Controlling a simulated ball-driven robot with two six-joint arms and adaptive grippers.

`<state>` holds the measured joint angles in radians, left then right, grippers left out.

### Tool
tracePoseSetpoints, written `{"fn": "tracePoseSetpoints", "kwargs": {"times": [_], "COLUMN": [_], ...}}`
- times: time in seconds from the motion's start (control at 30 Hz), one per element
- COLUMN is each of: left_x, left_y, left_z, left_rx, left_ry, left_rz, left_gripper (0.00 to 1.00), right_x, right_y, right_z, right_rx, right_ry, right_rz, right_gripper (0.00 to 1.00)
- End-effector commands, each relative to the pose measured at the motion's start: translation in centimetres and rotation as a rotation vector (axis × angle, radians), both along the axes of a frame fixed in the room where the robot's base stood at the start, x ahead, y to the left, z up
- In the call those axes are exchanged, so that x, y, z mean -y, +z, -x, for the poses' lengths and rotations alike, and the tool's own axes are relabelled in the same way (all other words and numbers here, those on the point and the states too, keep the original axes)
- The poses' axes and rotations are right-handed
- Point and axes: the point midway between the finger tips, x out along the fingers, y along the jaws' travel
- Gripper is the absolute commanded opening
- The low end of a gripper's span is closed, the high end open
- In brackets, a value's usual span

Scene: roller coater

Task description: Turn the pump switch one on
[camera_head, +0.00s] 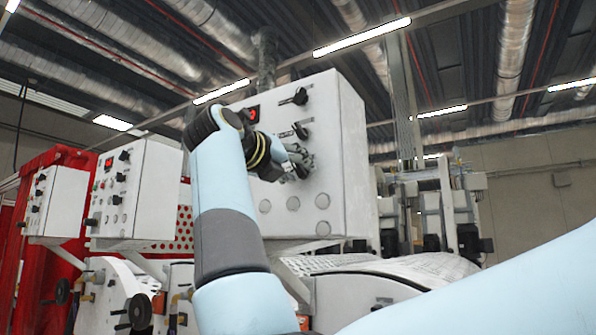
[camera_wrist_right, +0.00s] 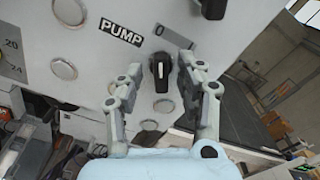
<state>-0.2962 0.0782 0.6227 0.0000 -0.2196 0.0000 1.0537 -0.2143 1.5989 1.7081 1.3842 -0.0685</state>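The pump switch is a black rotary knob with a pale pointer line (camera_wrist_right: 161,70) on a light grey panel, beside a "PUMP" label (camera_wrist_right: 121,32). In the right wrist view it sits between the two fingers of my right gripper (camera_wrist_right: 161,82). The fingers are apart, with a small gap visible on each side of the knob; contact is not clear. In the head view my right gripper (camera_head: 297,158) is at the face of the nearest control box (camera_head: 346,150), and its fingers partly cover the lowest knob. My left gripper is not in view.
Two other black knobs (camera_head: 300,96) (camera_head: 301,131) sit above on the same box, with a red display (camera_head: 253,113) at upper left and round grey buttons (camera_head: 293,203) below. More control boxes (camera_head: 136,190) stand to the left. White rollers and machinery lie below.

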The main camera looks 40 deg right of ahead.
Motion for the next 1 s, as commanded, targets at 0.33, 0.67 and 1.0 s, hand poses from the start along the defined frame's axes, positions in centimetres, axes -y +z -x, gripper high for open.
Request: {"fn": "tracePoseSetpoints", "kwargs": {"times": [0.33, 0.67, 1.0], "left_x": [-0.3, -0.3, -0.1], "left_y": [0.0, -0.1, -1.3], "left_z": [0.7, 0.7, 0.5], "left_rx": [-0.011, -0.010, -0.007], "left_ry": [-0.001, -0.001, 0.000], "left_rz": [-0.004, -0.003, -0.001], "left_gripper": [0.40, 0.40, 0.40], "right_x": [0.0, 0.0, 0.0], "right_y": [0.0, 0.0, -0.2], "right_z": [0.0, 0.0, 0.0], "right_rx": [0.000, 0.001, 0.093], "right_ry": [-0.001, 0.000, 0.000], "right_rz": [0.000, 0.000, -0.039], "right_gripper": [0.14, 0.00, 0.00]}}
